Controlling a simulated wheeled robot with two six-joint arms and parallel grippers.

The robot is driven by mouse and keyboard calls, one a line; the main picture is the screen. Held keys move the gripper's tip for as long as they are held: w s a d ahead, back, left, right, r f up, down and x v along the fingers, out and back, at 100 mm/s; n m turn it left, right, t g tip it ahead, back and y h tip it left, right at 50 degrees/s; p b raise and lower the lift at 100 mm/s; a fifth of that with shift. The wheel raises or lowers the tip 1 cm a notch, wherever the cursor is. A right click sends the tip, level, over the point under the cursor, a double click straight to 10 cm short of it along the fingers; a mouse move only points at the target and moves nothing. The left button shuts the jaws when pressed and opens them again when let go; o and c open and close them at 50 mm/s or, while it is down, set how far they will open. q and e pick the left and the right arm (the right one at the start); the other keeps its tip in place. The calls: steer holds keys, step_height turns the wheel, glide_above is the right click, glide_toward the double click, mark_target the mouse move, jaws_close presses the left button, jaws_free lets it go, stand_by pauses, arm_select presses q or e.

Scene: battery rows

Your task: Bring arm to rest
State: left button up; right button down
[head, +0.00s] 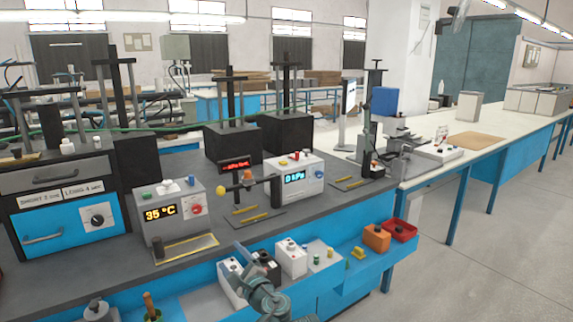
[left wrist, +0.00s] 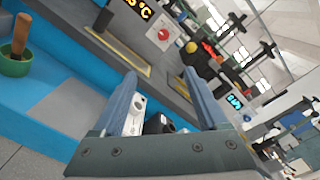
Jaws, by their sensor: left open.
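My left gripper (head: 240,256) is in the lower middle of the head view, its arm link coming up from the bottom edge. It is in front of the blue ledge of the bench, close to small white and black boxes. The left wrist view shows its two blue-grey fingers (left wrist: 160,78) spread apart. No object is held between them; a white box (left wrist: 135,115) and a dark box (left wrist: 158,124) show in the gap behind. My right gripper is in neither view.
The grey benchtop (head: 215,240) carries a 35 °C unit (head: 170,212), a pressure unit (head: 296,177) and stands. The blue ledge holds a white box (head: 291,257), an orange box (head: 376,237) and a red bin (head: 401,229). Open floor (head: 480,265) lies at right.

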arm_select(q)
steer(key=s+a+f+n+g+h, duration=0.1)
steer(key=s+a+f+n+g, duration=0.25)
steer(key=f+n, duration=0.2)
steer(key=s+a+f+n+g+h, duration=0.1)
steer(key=s+a+f+n+g, duration=0.3)
steer(key=f, duration=0.3)
steer(key=s+d+f+n+g+h, duration=0.3)
steer(key=s+f+n+g+h, duration=0.35)
steer(key=s+f+n, duration=0.25)
steer(key=s+d+m, duration=0.3)
steer(key=s+d, duration=0.4)
steer(key=d, duration=0.6)
step_height(320, 180, up, 14)
steer(key=p, duration=1.3)
steer(key=shift+f+g+p, duration=0.2)
steer(key=shift+g+p, duration=0.2)
steer(key=shift+w+h, duration=0.1)
steer(key=shift+h, duration=0.15)
